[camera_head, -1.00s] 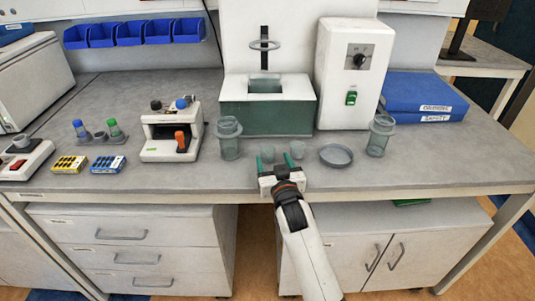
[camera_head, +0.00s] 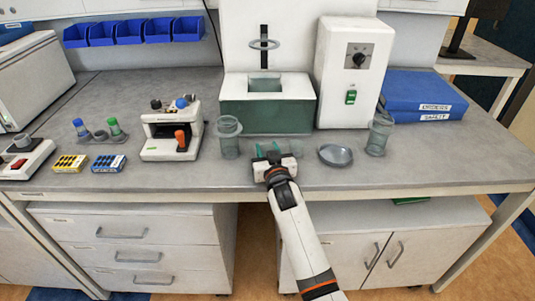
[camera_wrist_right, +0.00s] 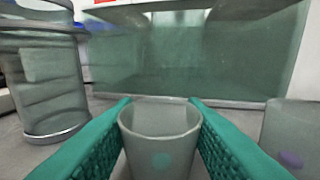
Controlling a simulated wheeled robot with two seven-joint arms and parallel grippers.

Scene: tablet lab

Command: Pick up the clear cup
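A small grey, see-through cup (camera_wrist_right: 160,142) stands upright between the two green fingers of my right gripper (camera_head: 268,152) in the right wrist view. The fingers press close on both sides of it, and a faint teal spot shows on its wall. In the head view this cup is mostly hidden by the fingers. A second small cup (camera_head: 296,147) stands just right of the gripper; part of it shows at the right edge of the wrist view (camera_wrist_right: 290,142), with a purple spot. My left gripper is not in view.
A larger clear jar (camera_head: 229,140) stands close left of the gripper, and another jar (camera_head: 379,137) is farther right. A round grey dish (camera_head: 335,155) lies right of the second cup. A green-fronted machine (camera_head: 267,115) stands behind. The front of the bench is clear.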

